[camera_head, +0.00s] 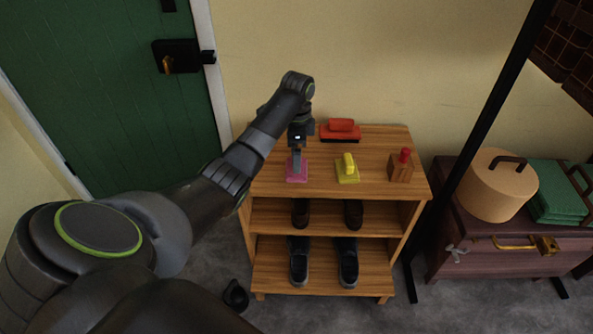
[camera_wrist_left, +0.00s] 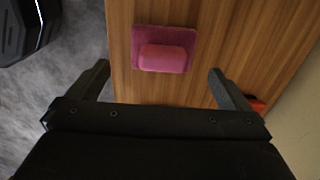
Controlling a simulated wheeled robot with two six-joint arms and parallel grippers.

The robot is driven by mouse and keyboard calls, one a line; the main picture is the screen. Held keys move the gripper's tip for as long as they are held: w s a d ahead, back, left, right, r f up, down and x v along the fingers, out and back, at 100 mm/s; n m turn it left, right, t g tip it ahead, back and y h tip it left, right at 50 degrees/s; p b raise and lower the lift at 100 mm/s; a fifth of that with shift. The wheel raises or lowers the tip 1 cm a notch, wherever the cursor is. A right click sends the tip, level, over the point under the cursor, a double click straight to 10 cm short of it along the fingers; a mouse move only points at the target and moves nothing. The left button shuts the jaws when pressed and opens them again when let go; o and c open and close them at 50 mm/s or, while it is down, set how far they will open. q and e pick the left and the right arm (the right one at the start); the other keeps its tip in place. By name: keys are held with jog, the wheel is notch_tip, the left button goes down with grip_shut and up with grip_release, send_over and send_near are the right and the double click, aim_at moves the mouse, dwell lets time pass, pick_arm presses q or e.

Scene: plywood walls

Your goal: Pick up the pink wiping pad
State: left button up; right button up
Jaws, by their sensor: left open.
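The pink wiping pad (camera_head: 297,174) lies on the top of a wooden shelf unit, near its left front. It has a flat square base and a raised pink grip, clear in the left wrist view (camera_wrist_left: 163,50). My left gripper (camera_head: 297,156) points down above the pad and partly hides it in the head view. In the left wrist view the open fingers (camera_wrist_left: 160,78) are spread wide with nothing between them, and the pad shows beyond the fingertips. My right gripper is not in view.
On the shelf unit (camera_head: 349,213) stand a red pad (camera_head: 340,131) at the back, a yellow pad (camera_head: 347,170) to the right and a wooden block with a red knob (camera_head: 401,166). Shoes fill the lower shelves. A dark post (camera_head: 490,115) rises to the right.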

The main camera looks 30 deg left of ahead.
pick_arm(q)
jog(key=f+b, duration=0.2)
jog(key=f, duration=0.4)
jog(key=shift+a+f, duration=0.2)
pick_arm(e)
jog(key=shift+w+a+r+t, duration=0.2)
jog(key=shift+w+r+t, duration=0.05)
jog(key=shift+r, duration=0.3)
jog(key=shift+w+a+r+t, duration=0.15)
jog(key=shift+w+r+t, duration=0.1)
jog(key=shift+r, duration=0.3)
pick_arm(q)
jog(key=shift+r, duration=0.1)
jog(key=c, duration=0.9)
jog(key=shift+w+r, duration=0.1)
jog(key=shift+r, duration=0.1)
notch_tip(320, 180, up, 10)
jog(key=p, duration=0.2)
jog(key=shift+f+p, duration=0.2)
jog(key=shift+p, duration=0.2)
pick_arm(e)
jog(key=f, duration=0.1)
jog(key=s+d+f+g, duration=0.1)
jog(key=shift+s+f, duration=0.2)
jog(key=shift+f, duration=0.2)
